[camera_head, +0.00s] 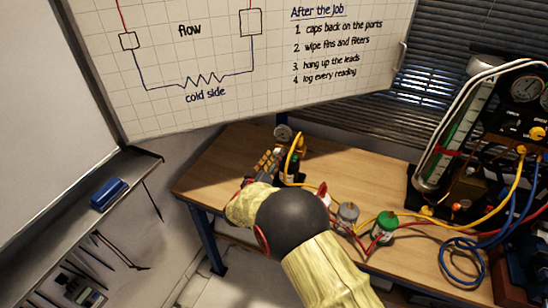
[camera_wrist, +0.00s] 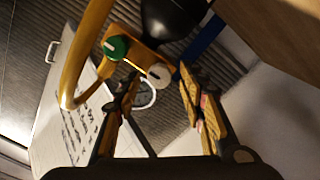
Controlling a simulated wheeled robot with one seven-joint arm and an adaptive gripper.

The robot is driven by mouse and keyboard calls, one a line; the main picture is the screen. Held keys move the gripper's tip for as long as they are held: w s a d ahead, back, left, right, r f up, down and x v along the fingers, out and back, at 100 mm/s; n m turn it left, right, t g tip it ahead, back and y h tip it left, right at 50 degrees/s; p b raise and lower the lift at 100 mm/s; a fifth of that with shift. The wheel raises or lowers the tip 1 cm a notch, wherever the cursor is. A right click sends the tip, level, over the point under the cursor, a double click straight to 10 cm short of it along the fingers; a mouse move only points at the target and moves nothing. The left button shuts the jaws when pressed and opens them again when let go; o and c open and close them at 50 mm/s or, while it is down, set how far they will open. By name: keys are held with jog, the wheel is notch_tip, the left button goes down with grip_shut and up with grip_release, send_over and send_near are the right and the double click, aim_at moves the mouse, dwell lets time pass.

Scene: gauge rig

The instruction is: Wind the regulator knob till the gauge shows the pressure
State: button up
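The gauge (camera_head: 283,132) stands on a small yellow-hosed rig at the back of the workbench; its reading is too small to make out. In the wrist view a dark round body (camera_wrist: 172,14), perhaps the gauge's back, sits above a yellow metal body. That body carries a green knob (camera_wrist: 115,47) and a grey-white knob (camera_wrist: 157,75), each with a pointer mark; I cannot tell which is the regulator knob. My gripper (camera_wrist: 155,82) is open, with the grey-white knob seen between its fingertips. Contact is not visible. In the head view my gripper (camera_head: 268,163) is just left of the rig.
On the workbench (camera_head: 222,165), a grey-topped canister (camera_head: 348,213) and a green-topped canister (camera_head: 386,224) stand to the right of my arm. A manifold panel (camera_head: 515,112) with gauges and hoses is at far right. A whiteboard (camera_head: 240,60) hangs behind. The left bench end is clear.

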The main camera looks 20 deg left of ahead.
jog(key=shift+c, duration=1.2)
grip_shut()
